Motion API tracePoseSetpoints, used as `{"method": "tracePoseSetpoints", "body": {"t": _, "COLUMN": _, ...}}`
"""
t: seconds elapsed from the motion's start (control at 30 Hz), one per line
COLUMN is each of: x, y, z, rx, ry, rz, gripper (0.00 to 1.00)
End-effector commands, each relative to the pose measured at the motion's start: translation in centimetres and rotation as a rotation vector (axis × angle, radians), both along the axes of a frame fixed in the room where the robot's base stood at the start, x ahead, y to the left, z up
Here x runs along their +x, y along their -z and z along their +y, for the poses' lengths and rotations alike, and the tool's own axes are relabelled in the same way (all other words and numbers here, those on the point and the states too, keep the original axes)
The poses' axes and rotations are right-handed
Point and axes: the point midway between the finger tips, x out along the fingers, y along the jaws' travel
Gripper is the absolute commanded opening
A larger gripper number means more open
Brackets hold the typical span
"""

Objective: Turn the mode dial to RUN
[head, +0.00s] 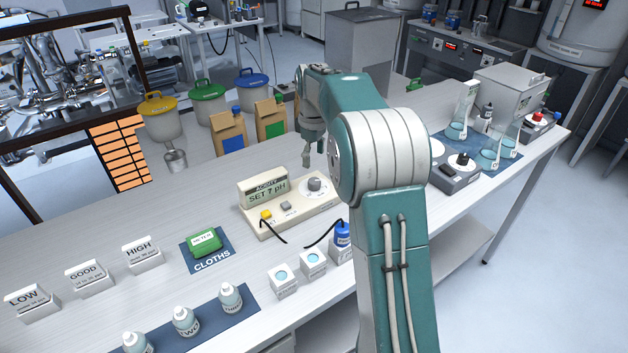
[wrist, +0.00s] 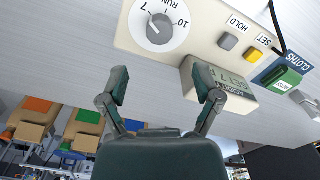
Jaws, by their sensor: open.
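The mode dial is a grey knob (head: 315,184) on a white plate at the right end of the cream acidity meter (head: 290,212). The meter's screen (head: 266,192) reads SET 7 pH. In the wrist view, the dial (wrist: 159,28) is at the top, with printed marks including 7, RUN and 10 around it. In the head view my gripper (head: 306,160) hangs just behind the dial, partly hidden by my arm.
A yellow SET button (head: 266,214) and a grey HOLD button (head: 286,206) sit on the meter. Paper bags (head: 271,118) stand behind.

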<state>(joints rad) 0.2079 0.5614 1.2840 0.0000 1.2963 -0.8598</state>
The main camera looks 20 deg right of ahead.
Motion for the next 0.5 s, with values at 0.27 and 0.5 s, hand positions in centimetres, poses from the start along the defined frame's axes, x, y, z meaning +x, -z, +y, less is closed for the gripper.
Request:
{"method": "tracePoseSetpoints", "body": {"t": 0.27, "x": -0.1, "y": 5.3, "z": 0.0, "rx": 0.001, "ry": 0.001, "rz": 0.003, "gripper": 0.82}}
{"method": "tracePoseSetpoints", "body": {"t": 0.5, "x": -0.1, "y": 7.9, "z": 0.0, "rx": 0.000, "ry": 0.002, "rz": 0.001, "gripper": 0.82}}
